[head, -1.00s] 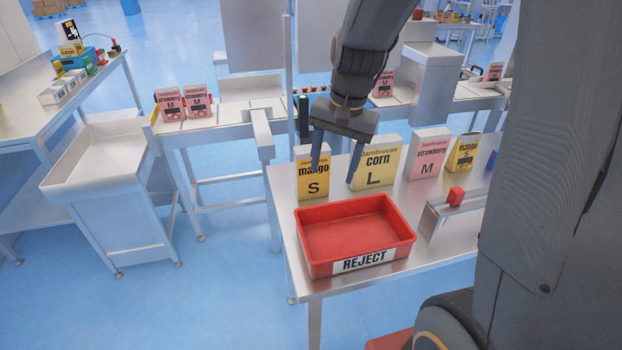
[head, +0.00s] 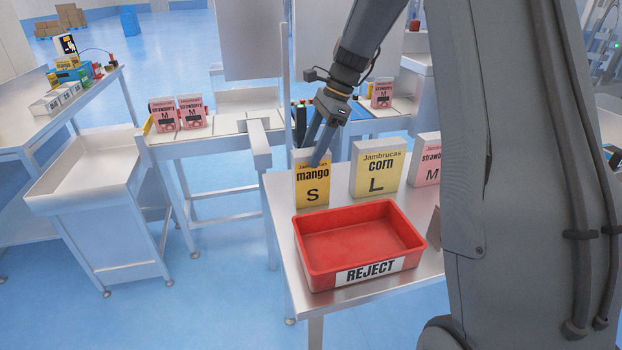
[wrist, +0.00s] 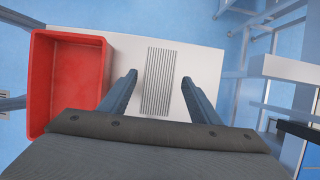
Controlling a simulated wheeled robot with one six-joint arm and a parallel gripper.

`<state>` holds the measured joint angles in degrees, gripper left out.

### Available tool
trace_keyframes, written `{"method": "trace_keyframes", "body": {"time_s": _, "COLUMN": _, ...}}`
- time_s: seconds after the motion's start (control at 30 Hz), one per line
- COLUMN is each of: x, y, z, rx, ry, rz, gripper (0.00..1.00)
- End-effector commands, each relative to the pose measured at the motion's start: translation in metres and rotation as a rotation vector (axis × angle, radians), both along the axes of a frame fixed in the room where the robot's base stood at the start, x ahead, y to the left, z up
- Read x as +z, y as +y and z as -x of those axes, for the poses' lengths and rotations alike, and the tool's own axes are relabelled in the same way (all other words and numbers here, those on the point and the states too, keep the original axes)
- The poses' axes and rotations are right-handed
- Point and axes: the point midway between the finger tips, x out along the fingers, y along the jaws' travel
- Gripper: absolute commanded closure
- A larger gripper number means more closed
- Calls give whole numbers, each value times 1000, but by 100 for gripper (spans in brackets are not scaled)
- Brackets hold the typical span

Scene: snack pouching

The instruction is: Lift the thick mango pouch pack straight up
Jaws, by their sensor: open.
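The mango pouch pack (head: 312,185), yellow and white and marked S, stands upright on the steel table behind the red bin. My gripper (head: 316,150) is over it from above, with one finger in front of the pack's upper right part. In the wrist view, my gripper (wrist: 158,78) is open, with the fingers apart on either side of a narrow grey ribbed shape (wrist: 158,82), which appears to be the pack's top seen from above. Gaps show on both sides, so the fingers do not grip it. The pack's far side is hidden in the head view.
The red REJECT bin (head: 350,285) stands directly in front of the pack and shows left in the wrist view (wrist: 40,90). A yellow corn pack (head: 378,172) marked L stands close to the right, then a pink strawberry pack (head: 427,160). The table's left edge is near.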

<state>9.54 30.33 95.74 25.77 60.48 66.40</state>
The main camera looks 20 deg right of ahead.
Motion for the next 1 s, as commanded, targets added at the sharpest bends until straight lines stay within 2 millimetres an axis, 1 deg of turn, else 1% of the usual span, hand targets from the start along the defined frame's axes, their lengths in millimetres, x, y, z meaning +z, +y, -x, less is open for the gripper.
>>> {"method": "trace_keyframes", "body": {"time_s": 0.23, "x": -26, "y": 11, "z": 4, "rx": 2, "ry": 5, "rz": 0, "gripper": 43}}
{"method": "trace_keyframes", "body": {"time_s": 0.3, "x": -36, "y": 14, "z": 4, "rx": 2, "ry": 3, "rz": 0, "gripper": 43}}
{"method": "trace_keyframes", "body": {"time_s": 0.43, "x": -49, "y": 19, "z": 4, "rx": 2, "ry": 1, "rz": 0, "gripper": 43}}
{"method": "trace_keyframes", "body": {"time_s": 0.53, "x": -52, "y": 20, "z": 3, "rx": 1, "ry": 1, "rz": 1, "gripper": 43}}
{"method": "trace_keyframes", "body": {"time_s": 1.0, "x": -54, "y": 20, "z": 3, "rx": 1, "ry": 1, "rz": 1, "gripper": 43}}
